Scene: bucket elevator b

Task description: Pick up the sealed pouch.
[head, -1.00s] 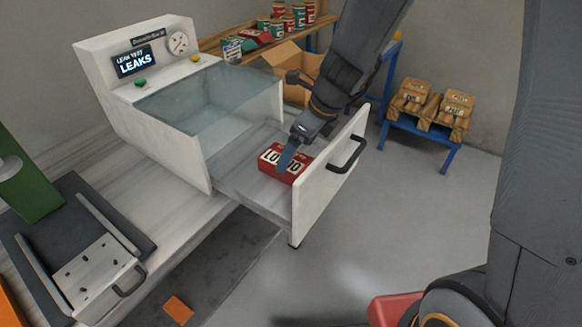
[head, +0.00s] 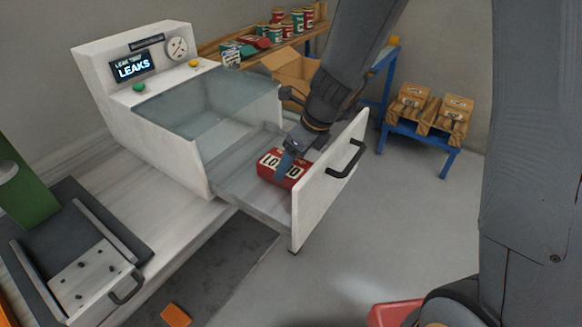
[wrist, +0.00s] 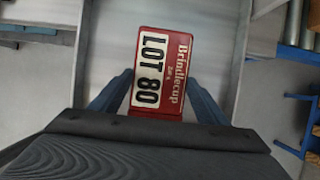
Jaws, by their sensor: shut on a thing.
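The sealed pouch (head: 281,167) is red with a white "LOT 80" label, and lies in the open white drawer (head: 240,194) of the leak test machine. In the wrist view the pouch (wrist: 163,70) also reads "Brindlecup". My gripper (head: 284,166) reaches down into the drawer from above. In the wrist view its two blue fingers (wrist: 157,92) stand on either side of the pouch's lower end, shut on it. The head view shows one finger in front of the pouch, partly covering the label. I cannot tell whether the pouch is clear of the drawer floor.
The drawer front with its black handle (head: 346,159) stands right of the pouch. The machine's clear tank (head: 205,105) is behind left, its screen (head: 133,67) reading "LEAKS". A cardboard box (head: 291,72), a shelf of cans and a blue stand (head: 421,138) with brown bags are behind.

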